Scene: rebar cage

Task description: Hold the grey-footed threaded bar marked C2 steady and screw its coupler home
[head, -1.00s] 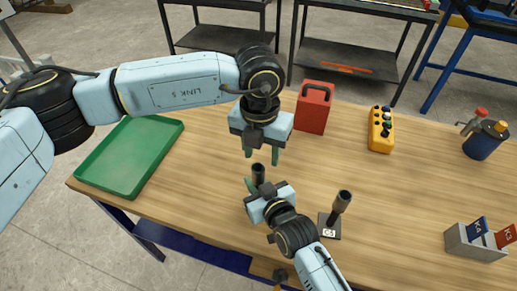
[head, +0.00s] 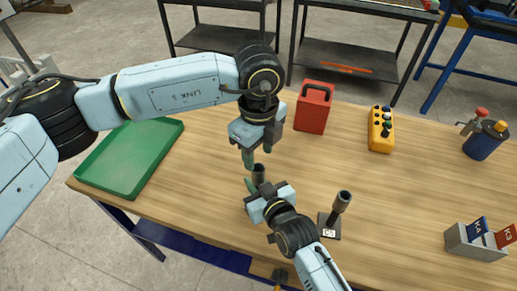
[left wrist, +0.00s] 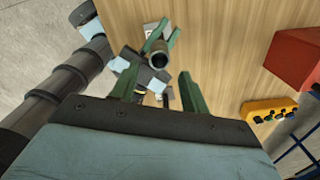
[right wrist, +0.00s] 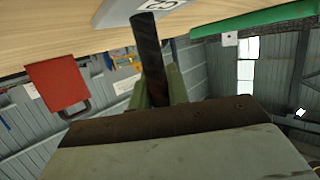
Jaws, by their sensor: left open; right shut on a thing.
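A dark upright threaded bar with a wider, open-topped coupler (head: 259,171) stands near the table's front. The coupler's hollow mouth (left wrist: 159,60) shows in the left wrist view. My right gripper (head: 254,186) is shut on the bar (right wrist: 150,60) below the coupler. The bar's grey foot (right wrist: 120,10) carries a white label, cut by the frame edge and hard to read. My left gripper (head: 258,156) is open above the coupler, fingers pointing down. In the left wrist view the coupler lies beyond and between its fingertips, apart from them.
A second dark bar (head: 341,203) on a labelled plate stands to the right. A green tray (head: 128,157), red box (head: 313,108), yellow button box (head: 381,130), blue canister (head: 485,140) and grey card holder (head: 475,243) are around. The table's middle right is clear.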

